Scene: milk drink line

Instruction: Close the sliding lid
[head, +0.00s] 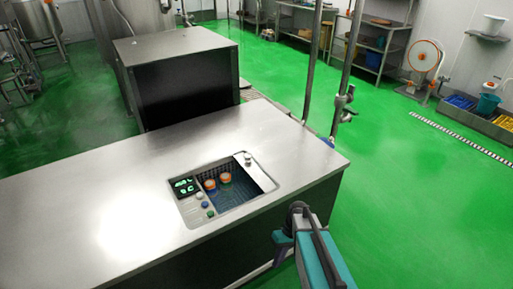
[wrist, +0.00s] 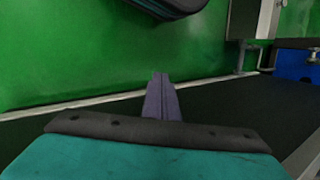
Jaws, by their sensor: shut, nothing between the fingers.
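The sliding lid (head: 257,172) is a narrow metal panel with a round knob (head: 248,156), at the right end of a rectangular opening in the steel counter. Most of the opening is uncovered, and two orange-topped containers (head: 217,181) show inside it. My arm is at the lower right of the head view, beside the counter's front edge and apart from the lid. My gripper (wrist: 160,76) shows in the wrist view with its fingers together and nothing between them. The lid is not visible in the wrist view.
The steel counter (head: 110,195) is broad and clear around the opening. A small panel (head: 186,187) with a green display and several buttons borders the opening on the left. A dark-fronted metal box (head: 185,85) stands behind. Green floor (head: 420,200) lies open at right.

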